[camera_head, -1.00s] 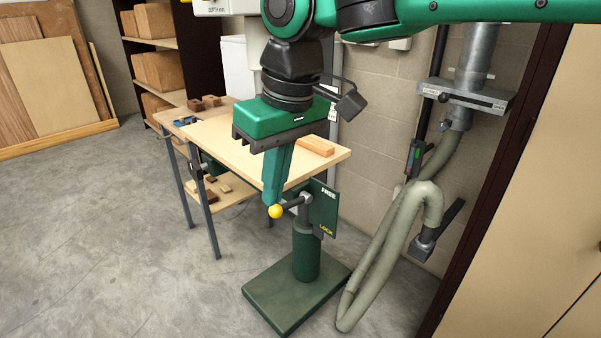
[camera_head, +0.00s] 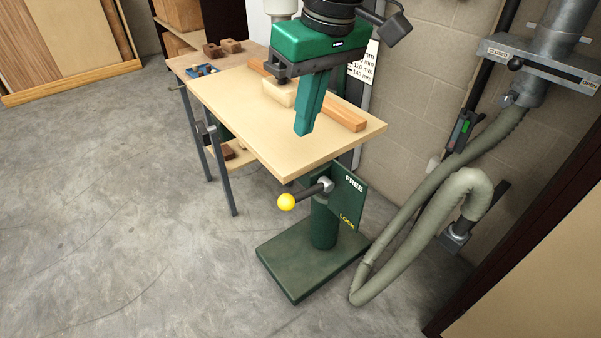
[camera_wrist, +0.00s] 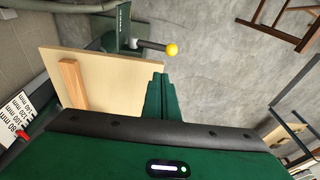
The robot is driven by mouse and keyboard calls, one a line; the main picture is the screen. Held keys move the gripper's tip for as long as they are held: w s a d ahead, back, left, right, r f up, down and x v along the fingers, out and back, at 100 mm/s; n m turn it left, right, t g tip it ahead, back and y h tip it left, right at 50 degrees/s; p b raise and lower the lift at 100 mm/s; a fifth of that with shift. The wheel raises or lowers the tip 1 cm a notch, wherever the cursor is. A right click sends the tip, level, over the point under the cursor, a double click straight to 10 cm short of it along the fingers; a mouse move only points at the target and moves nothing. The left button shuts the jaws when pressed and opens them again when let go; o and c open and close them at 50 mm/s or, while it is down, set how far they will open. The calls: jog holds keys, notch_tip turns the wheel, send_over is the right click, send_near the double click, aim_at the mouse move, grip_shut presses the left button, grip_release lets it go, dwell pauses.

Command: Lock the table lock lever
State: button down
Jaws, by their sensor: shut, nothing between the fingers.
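The lock lever (camera_head: 307,194) is a dark rod with a yellow ball knob (camera_head: 287,202) at its end, on a green pedestal below the table's front edge. It points left, roughly level, beside a green plate (camera_head: 348,192) marked FREE at the top and LOCK lower down. In the wrist view the lever's yellow knob (camera_wrist: 171,50) shows beyond the fingertips. My gripper (camera_head: 304,130) is shut and empty, pointing down above the wooden tabletop, apart from the lever. Its fingers also show in the wrist view (camera_wrist: 158,78).
The wooden table (camera_head: 262,140) carries an orange-brown wood strip (camera_head: 346,118) and a pale block (camera_head: 279,92). A grey hose (camera_head: 410,240) hangs at the right, below a metal duct slide marked CLOSED and OPEN (camera_head: 535,65). The concrete floor at left is clear.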

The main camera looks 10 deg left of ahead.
send_over(298, 195)
jog(key=x, duration=0.4)
jog(key=d+x, duration=0.1)
jog(key=x, duration=0.3)
jog(key=s+d+x, duration=0.1)
jog(key=x, duration=0.3)
jog(key=shift+w+d+f, duration=0.1)
jog(key=shift+f, duration=0.9)
jog(key=shift+d, duration=0.1)
jog(key=shift+f, duration=0.1)
